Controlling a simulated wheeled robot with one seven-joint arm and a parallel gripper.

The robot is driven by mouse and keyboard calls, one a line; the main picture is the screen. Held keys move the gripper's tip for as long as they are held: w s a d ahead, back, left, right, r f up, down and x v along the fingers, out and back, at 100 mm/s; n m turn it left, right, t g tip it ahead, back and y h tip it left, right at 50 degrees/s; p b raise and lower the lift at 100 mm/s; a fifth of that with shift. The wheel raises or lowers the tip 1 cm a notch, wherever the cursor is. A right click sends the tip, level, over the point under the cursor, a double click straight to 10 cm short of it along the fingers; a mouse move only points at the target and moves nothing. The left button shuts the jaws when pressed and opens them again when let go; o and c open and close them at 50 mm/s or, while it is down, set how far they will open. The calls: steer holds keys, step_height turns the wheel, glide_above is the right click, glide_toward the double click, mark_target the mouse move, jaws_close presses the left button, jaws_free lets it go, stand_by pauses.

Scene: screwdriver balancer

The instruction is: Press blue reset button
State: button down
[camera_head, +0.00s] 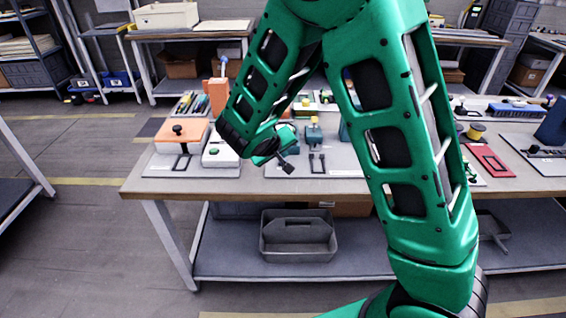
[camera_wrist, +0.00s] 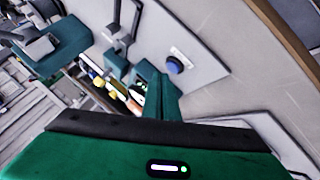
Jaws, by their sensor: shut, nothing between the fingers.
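The blue button (camera_wrist: 174,66) shows in the wrist view as a round blue cap on a pale panel, above the middle of the picture. I cannot make it out in the head view, where my arm hides part of the bench. My gripper (camera_head: 286,166) hangs low over the near part of the bench in the head view, its fingers shut and empty. In the wrist view a green part of my gripper (camera_wrist: 163,98) reaches up close below the button in the picture. A gap shows between them; whether it is apart in depth is unclear.
The workbench (camera_head: 340,184) holds an orange-topped box (camera_head: 180,133) with a black knob and a white box with a green button (camera_head: 215,151) left of my gripper. A red plate (camera_head: 490,160) lies at right. A grey tote (camera_head: 298,238) sits on the lower shelf.

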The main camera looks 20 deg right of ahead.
steer(key=shift+r, duration=0.15)
step_height(320, 180, up, 5)
steer(key=shift+f, duration=0.15)
stand_by(0.4)
stand_by(0.4)
